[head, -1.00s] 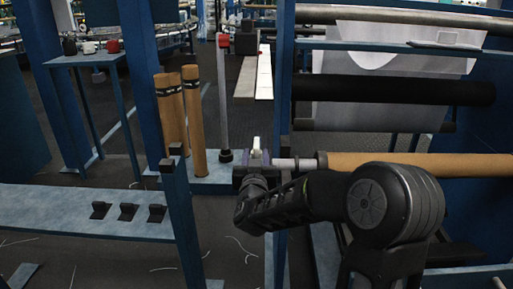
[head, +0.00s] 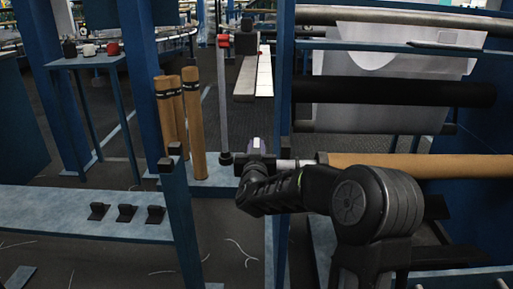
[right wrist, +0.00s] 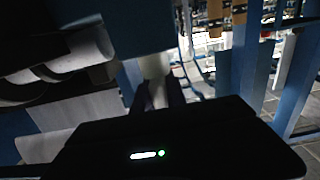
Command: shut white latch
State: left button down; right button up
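The white latch (right wrist: 154,66) shows in the right wrist view as a pale piece below a dark blue block, straight ahead of my right gripper (right wrist: 157,95). The two dark fingers stand apart with pale material between them; I cannot tell whether they grip it. In the head view my right gripper (head: 256,150) is at the left end of the brown roll's pale shaft, by the blue post. Only a small pale bit of the latch (head: 256,143) shows there; the gripper hides the rest. My left gripper is not in view.
The brown roll (head: 420,166) lies to the right, below a black roller (head: 395,91). Several brown tubes (head: 192,120) stand at the left on a blue base. A blue bench (head: 70,212) with black brackets is at lower left.

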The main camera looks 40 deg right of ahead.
grip_shut()
dwell(0.8)
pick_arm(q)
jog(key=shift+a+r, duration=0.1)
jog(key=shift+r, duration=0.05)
